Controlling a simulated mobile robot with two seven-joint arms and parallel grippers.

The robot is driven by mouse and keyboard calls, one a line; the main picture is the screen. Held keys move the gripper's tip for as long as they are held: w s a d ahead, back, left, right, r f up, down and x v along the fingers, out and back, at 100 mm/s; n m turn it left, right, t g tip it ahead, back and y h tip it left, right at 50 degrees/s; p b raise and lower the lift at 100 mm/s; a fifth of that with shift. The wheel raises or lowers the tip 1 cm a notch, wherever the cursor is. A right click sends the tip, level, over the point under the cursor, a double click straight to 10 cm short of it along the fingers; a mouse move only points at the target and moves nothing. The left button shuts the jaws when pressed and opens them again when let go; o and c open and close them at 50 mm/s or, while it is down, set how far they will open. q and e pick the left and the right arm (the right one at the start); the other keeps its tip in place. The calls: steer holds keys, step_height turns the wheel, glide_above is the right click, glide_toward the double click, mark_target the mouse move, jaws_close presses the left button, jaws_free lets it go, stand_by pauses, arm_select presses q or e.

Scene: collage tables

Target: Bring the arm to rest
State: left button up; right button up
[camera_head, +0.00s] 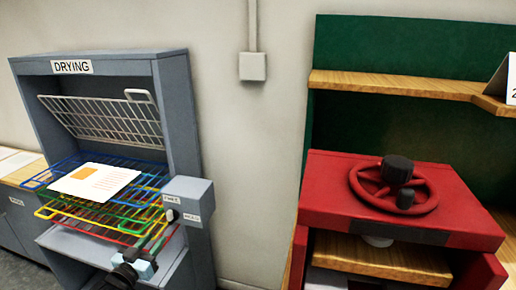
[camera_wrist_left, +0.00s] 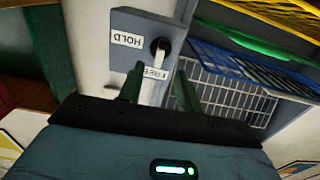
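My left gripper (camera_head: 160,238) is at the front of the drying rack (camera_head: 178,110), just below a grey control box (camera_head: 188,190) with FREE and HOLD labels. In the left wrist view the two dark green fingers (camera_wrist_left: 158,92) stand apart. A pale lever with a dark pivot (camera_wrist_left: 160,48) on the control box points down toward the FREE label, and its lower part shows between the fingers. I cannot tell whether they touch it. My right gripper is in neither view.
Coloured wire shelves (camera_head: 60,212) jut from the rack; a printed white sheet (camera_head: 95,182) lies on them. A white wire shelf (camera_head: 105,120) is tilted up above. A red press (camera_head: 330,190) with a handwheel (camera_head: 425,200) stands at the right.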

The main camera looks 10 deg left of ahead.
arm_select(q)
steer(key=s+d+f+g, duration=0.3)
steer(key=s+d+f, duration=0.4)
steer(key=s, duration=0.3)
steer(key=s+d+f+g, duration=0.2)
steer(key=s+d+f, duration=0.4)
steer(key=s+f, duration=0.25)
steer(key=s+d+f+g, duration=0.1)
steer(key=s+d+g, duration=0.1)
steer(key=s, duration=0.8)
steer(key=s+d+f+m+g+p, duration=0.1)
steer(key=s+d, duration=0.4)
steer(key=s, duration=0.5)
steer(key=shift+s+d+f+g, duration=0.2)
steer(key=shift+g, duration=0.4)
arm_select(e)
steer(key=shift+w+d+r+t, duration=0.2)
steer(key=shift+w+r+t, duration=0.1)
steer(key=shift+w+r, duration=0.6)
